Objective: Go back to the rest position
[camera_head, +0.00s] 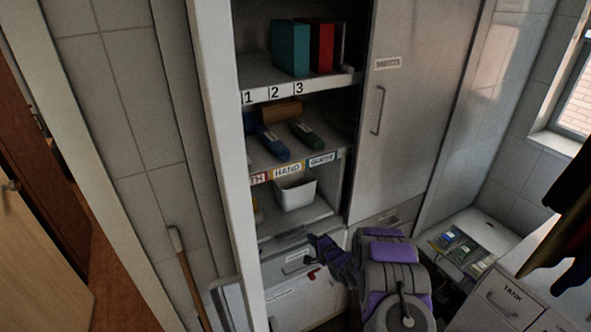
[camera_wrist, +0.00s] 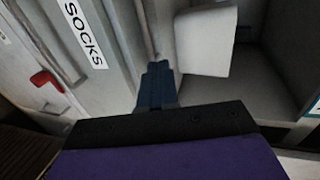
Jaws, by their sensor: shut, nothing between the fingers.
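My gripper (camera_head: 322,244) shows in the head view at the end of my purple and grey arm, low in front of the open cabinet. It is in front of the drawers below the shelves and looks empty. In the wrist view its dark fingers (camera_wrist: 156,84) are together, with nothing between them. They point towards a pale panel beside a white bin (camera_wrist: 205,42). The same white bin (camera_head: 294,193) stands on the lower shelf in the head view, above and left of my gripper.
Shelves hold teal (camera_head: 291,48) and red (camera_head: 321,46) binders, and blue (camera_head: 270,141) and green (camera_head: 307,133) items. A closed cabinet door (camera_head: 415,110) stands right. A counter with a tray (camera_head: 457,246) is lower right. A wooden-handled tool (camera_head: 188,280) leans left.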

